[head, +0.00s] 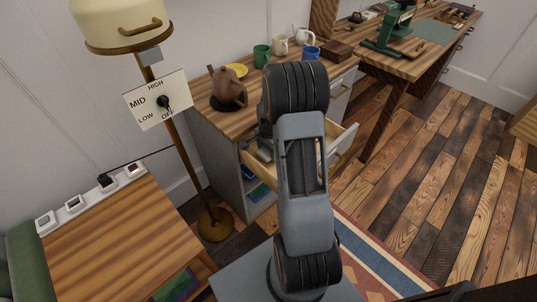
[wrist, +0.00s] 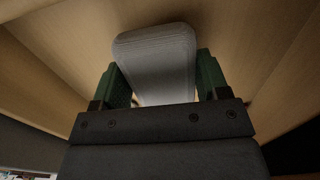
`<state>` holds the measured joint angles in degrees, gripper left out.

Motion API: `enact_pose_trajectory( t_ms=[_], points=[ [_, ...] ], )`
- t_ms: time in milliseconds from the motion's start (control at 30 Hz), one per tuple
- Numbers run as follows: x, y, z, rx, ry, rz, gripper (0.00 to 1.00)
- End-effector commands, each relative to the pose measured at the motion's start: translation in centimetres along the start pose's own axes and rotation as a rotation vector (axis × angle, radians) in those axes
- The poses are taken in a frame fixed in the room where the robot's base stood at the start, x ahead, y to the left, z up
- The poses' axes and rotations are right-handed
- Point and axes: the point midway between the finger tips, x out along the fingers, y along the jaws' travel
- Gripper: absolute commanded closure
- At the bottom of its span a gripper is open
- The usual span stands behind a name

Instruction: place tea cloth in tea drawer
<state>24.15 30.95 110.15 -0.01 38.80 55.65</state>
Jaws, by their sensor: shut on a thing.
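The tea cloth (wrist: 158,58) is a folded, pale grey bundle in the wrist view. My gripper (wrist: 161,76) is shut on it, with a green finger on each side. Pale wooden surfaces of the tea drawer (wrist: 45,62) surround the cloth in that view. I cannot tell whether the cloth touches the drawer's bottom. In the head view the drawer (head: 342,141) is pulled out from the tea cabinet, and my arm hides its middle. The gripper and cloth are mostly hidden behind my arm there.
A floor lamp (head: 178,130) stands at the left. A side table (head: 125,240) is front left. The plank floor is clear at right.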

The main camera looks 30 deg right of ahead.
Motion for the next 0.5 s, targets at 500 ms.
enact_pose_trajectory(
  t_ms=[500],
  points=[
    [2.5, 0.1, 0.1, 0.000, -0.001, 0.001, 0.54]
  ],
)
